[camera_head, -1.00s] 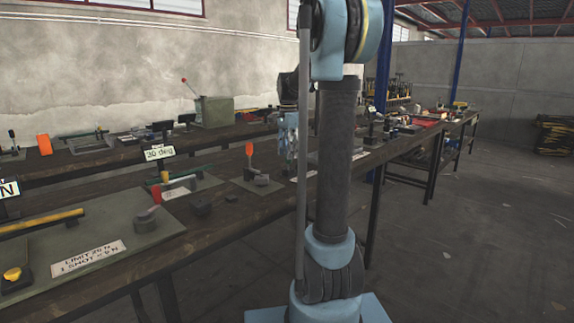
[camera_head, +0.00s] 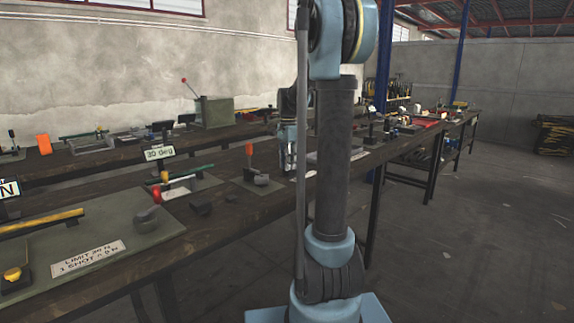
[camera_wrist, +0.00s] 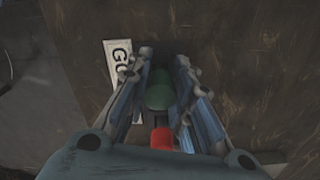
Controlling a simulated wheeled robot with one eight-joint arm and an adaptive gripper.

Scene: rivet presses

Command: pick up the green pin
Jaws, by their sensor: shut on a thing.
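The green pin (camera_wrist: 158,96) shows in the wrist view as a dark green rounded body between the fingers of my gripper (camera_wrist: 160,80). My gripper is shut on it, with a finger along each side. A small red piece (camera_wrist: 162,138) shows closer to the palm; I cannot tell whether it belongs to the pin. In the head view my gripper (camera_head: 290,170) points down over the near bench, just left of my arm column. The pin cannot be made out there.
A white card (camera_wrist: 119,66) with partly hidden lettering lies beside the left finger. A green box press (camera_head: 214,111) stands behind.

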